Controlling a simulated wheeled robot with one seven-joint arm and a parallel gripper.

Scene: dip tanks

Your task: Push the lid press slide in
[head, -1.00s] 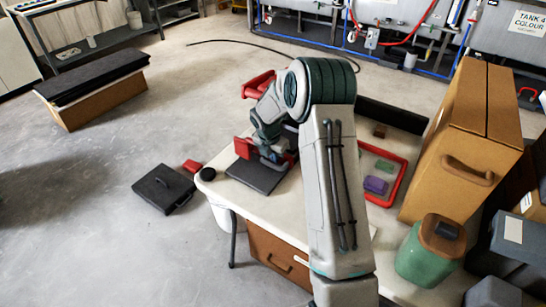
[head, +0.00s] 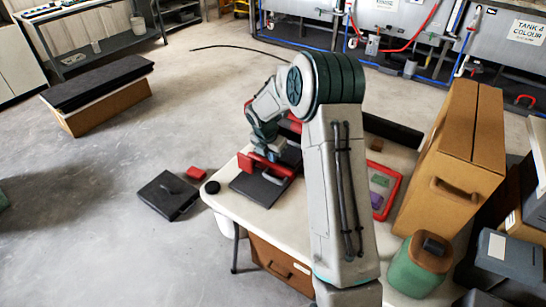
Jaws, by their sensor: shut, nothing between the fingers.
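The lid press stands on the white table, with a dark flat base plate (head: 246,186) and a red crosspiece (head: 284,169) over it. My gripper (head: 271,176) is shut and empty, pointing down at the red crosspiece. The view is too small to tell whether the fingers touch it. My forearm and wrist hide much of the press behind them, so how far its slide stands out cannot be told.
A red-rimmed tray (head: 397,178) lies right of my arm on the table (head: 240,214). A brown case (head: 452,165) and a green canister (head: 418,268) stand to the right. A dark slab (head: 167,195) and a red block (head: 196,173) lie on the floor left.

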